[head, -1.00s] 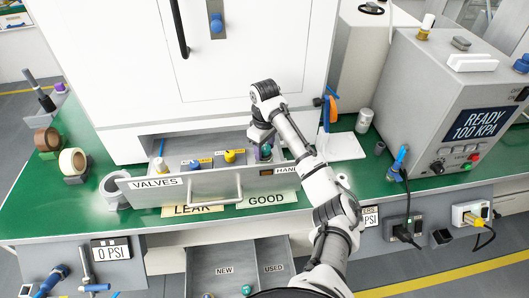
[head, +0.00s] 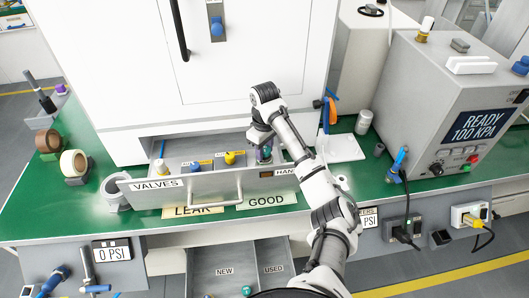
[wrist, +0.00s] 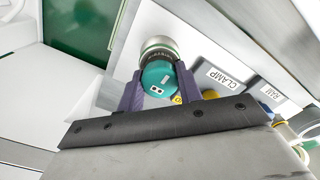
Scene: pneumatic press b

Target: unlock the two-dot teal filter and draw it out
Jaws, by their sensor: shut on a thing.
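The teal filter (wrist: 157,78) with two white dots on its end shows in the wrist view, joined to a silver ringed collar. It sits at the right end of the open valves drawer (head: 225,193), and in the head view a bit of its teal (head: 266,153) shows below my wrist. My gripper (wrist: 158,84) has its purple fingers on both sides of the filter, shut on it. Whether the filter is locked cannot be told.
Yellow and blue valve knobs (head: 230,157) stand to the left in the same drawer. Labels reading clamp (wrist: 225,78) and ram lie beside the filter. A lower open drawer (head: 240,255) has new and used sections. The drawer walls are close around my gripper.

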